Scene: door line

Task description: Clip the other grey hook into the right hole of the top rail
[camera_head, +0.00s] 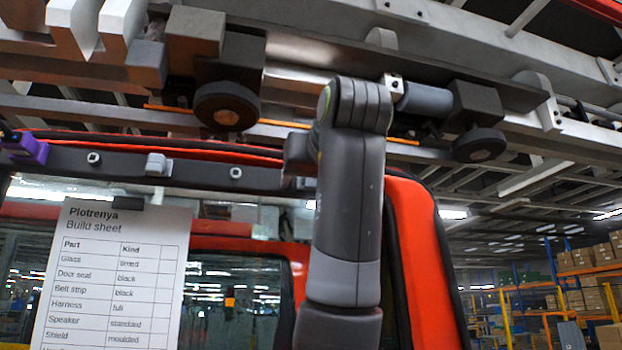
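The top rail (200,170) is a dark bar across the upper left of the head view, above the door window. Two round light-rimmed spots show on it, one at its left and one right of its middle. A light grey hook (157,165) sits on the rail between them.
A build sheet (110,275) hangs below the rail. A purple part (28,149) is at the rail's left end. An overhead carrier with dark rollers (226,106) runs close above. The red door frame (425,265) stands right of my arm.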

